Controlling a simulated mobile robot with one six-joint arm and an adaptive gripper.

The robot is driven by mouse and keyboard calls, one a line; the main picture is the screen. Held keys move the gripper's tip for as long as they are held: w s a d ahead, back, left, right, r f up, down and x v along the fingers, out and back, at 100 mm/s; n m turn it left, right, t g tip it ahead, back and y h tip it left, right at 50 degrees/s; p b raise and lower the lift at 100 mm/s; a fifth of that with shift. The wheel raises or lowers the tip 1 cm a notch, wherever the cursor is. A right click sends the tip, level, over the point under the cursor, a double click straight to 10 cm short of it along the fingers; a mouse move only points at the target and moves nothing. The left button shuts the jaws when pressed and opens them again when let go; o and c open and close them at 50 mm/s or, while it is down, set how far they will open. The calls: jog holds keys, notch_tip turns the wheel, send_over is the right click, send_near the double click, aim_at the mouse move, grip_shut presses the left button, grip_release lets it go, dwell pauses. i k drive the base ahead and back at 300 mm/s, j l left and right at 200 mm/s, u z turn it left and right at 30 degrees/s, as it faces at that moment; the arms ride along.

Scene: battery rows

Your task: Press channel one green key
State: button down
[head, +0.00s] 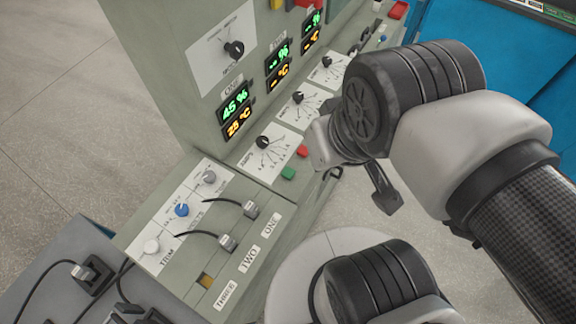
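The channel one column on the grey-green console has a display (236,112) labelled ONE, reading 45 % in green and 25 °C in orange. Below it is a dial plate (272,152) with a black knob. At the lower right edge of that plate sit a green key (288,173) and, just above and right of it, a red key (302,151). My gripper (362,186) hangs to the right of these keys, apart from the green key in the picture. Its dark finger parts show below my wrist, which hides much of it; its opening is unclear.
More channel displays and dials run up the console to the right, partly behind my arm. A lower panel has a blue knob (182,210), cabled plugs (249,209) and sockets labelled ONE, TWO, THREE. A blue cabinet (470,50) stands at the upper right. Bare floor lies left.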

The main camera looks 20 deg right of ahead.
aim_at(288, 173)
jog(key=k+j+z, duration=0.1)
jog(key=z, duration=0.4)
jog(key=k+j+z, duration=0.2)
jog(key=z, duration=0.3)
jog(key=k+j+z, duration=0.1)
jog(key=z, duration=0.4)
jog(key=k, duration=0.05)
